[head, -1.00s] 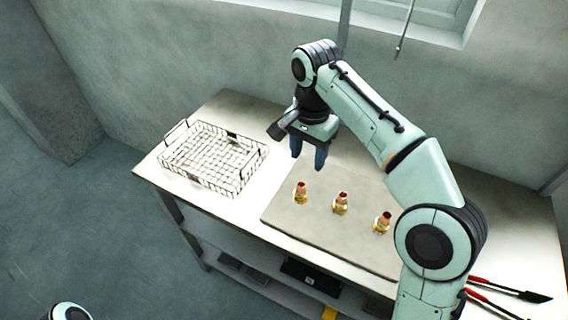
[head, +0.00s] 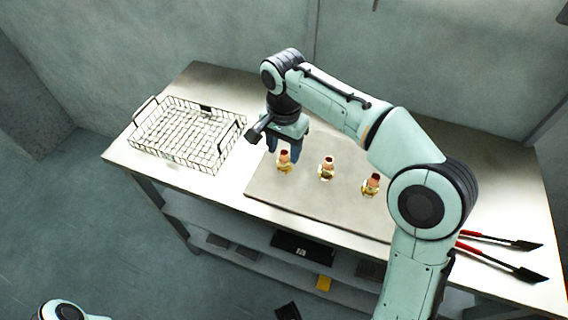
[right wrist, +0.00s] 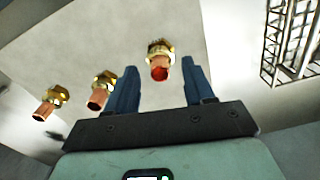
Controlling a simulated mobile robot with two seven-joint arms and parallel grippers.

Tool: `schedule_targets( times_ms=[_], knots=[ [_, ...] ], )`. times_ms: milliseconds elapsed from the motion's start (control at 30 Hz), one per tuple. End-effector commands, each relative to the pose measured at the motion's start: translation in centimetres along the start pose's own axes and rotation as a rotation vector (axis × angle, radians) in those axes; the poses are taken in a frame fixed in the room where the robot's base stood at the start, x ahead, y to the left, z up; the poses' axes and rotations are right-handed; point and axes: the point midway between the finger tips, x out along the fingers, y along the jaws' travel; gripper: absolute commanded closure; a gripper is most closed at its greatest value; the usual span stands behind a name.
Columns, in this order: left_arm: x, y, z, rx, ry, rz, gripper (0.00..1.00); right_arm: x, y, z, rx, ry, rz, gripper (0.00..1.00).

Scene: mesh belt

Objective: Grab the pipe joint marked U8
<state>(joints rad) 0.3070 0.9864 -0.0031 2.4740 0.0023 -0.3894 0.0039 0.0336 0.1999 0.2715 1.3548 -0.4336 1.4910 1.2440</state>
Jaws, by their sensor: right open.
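Three brass-and-copper pipe joints stand in a row on a grey mat (head: 300,199): a left one (head: 284,163), a middle one (head: 327,169) and a right one (head: 371,185). No U8 marking is readable on any of them. My right gripper (head: 283,149) is open and empty, just behind and above the left joint. In the right wrist view, that joint (right wrist: 160,60) shows between the spread fingers (right wrist: 160,78), near their tips. The middle joint (right wrist: 101,90) and right joint (right wrist: 50,104) show to the left there. My left gripper is out of view.
A wire basket (head: 222,150) stands on the table's left end and also shows in the right wrist view (right wrist: 290,35). Red-handled tools (head: 500,257) lie at the right. Dark items (head: 300,246) sit on the shelf below. The table between basket and mat is clear.

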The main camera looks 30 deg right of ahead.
Motion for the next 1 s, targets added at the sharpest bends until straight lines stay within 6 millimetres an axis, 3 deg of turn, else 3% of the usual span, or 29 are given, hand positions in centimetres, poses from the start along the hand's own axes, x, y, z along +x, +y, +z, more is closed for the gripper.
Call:
schedule_targets(
  times_ms=[33, 167, 433, 600, 1000],
  knots=[
    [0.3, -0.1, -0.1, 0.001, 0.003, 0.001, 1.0, 1.1, 0.1, 0.1, 0.0, -0.001, 0.004, 0.47],
    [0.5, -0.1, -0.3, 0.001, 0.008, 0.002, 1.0, 2.2, 0.1, 0.0, 0.0, -0.001, 0.001, 0.47],
    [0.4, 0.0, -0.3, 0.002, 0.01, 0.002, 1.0, 2.4, 0.0, 0.0, 0.001, 0.0, 0.0, 0.47],
    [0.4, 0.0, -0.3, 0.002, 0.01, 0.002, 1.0, 2.4, 0.0, 0.0, 0.001, 0.0, 0.0, 1.0],
    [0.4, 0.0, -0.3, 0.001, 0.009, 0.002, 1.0, 2.2, 0.0, 0.0, 0.0, -0.001, 0.001, 1.0]
  ],
)
